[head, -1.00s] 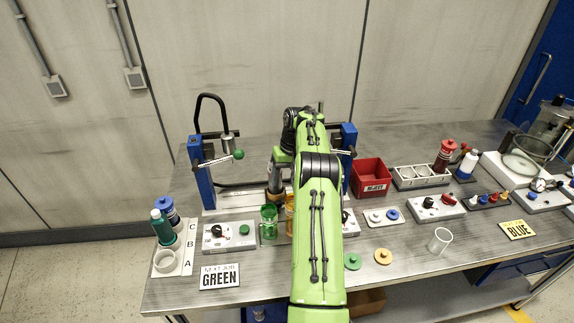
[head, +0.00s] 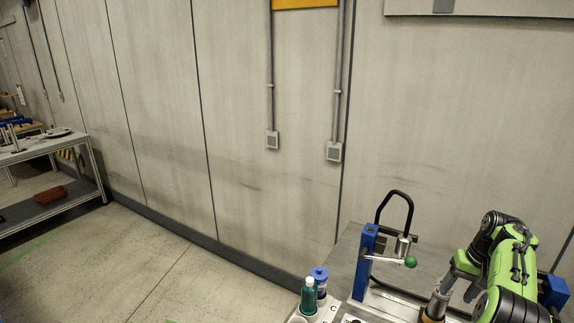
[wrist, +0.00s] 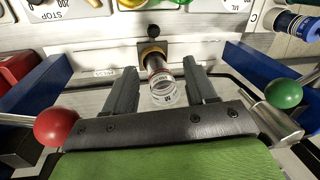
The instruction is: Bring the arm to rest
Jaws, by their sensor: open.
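My gripper (wrist: 160,66) shows in the wrist view with its two dark fingers apart. A clear cylinder marked M, with a red band (wrist: 158,78), appears between the fingers in the picture; I cannot tell its distance from them, and no finger is seen touching it. In the head view my green arm (head: 515,262) is at the lower right, bent over the bench beside the blue-posted stand (head: 366,262).
In the wrist view a red ball knob (wrist: 57,127) and a green ball knob (wrist: 284,94) flank my gripper, by blue posts. Blue-capped (head: 320,278) and green (head: 308,296) bottles stand left of the stand. A shelf bench (head: 45,165) is far left, with open floor between.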

